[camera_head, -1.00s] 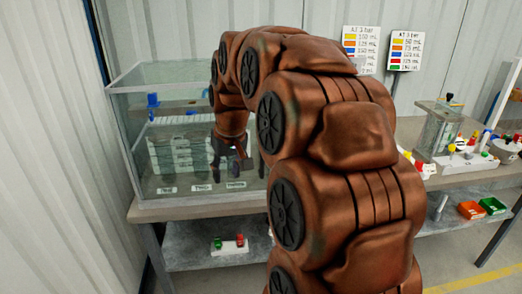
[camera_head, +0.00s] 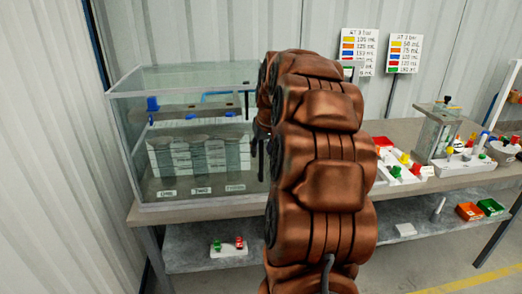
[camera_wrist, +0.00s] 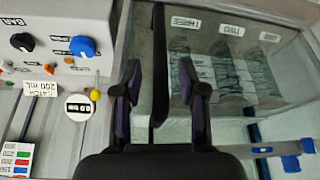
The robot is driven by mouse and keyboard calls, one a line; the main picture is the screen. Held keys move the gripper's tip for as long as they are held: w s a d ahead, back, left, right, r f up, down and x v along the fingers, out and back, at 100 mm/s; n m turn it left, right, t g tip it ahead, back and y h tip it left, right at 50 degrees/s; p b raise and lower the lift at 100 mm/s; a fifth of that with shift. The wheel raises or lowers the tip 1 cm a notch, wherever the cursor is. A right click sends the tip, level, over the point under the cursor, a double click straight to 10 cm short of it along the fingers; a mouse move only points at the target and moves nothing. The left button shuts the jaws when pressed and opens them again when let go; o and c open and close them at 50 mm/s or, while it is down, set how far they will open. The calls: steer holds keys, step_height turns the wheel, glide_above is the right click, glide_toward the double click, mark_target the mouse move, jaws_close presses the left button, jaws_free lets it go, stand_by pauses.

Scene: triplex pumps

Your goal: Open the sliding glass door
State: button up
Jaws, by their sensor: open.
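The glass case (camera_head: 130,140) stands on the left of the bench, with labelled stacks behind its front pane. Its glass front (camera_wrist: 230,70) also fills the right of the wrist view, upside down. A dark upright bar (camera_wrist: 159,60), which looks like the door's handle or edge, stands between my fingers. My gripper (camera_wrist: 162,85) is open, with one finger on each side of the bar; I cannot tell if either touches it. In the head view my gripper (camera_head: 260,150) is at the case's right end, mostly hidden by my arm. The door looks shut, but its right edge is hidden.
White units with coloured knobs (camera_head: 400,165) stand right of my arm. A lower shelf (camera_head: 190,240) holds small parts.

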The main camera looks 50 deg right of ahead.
steer(key=shift+x, duration=1)
jaws_close()
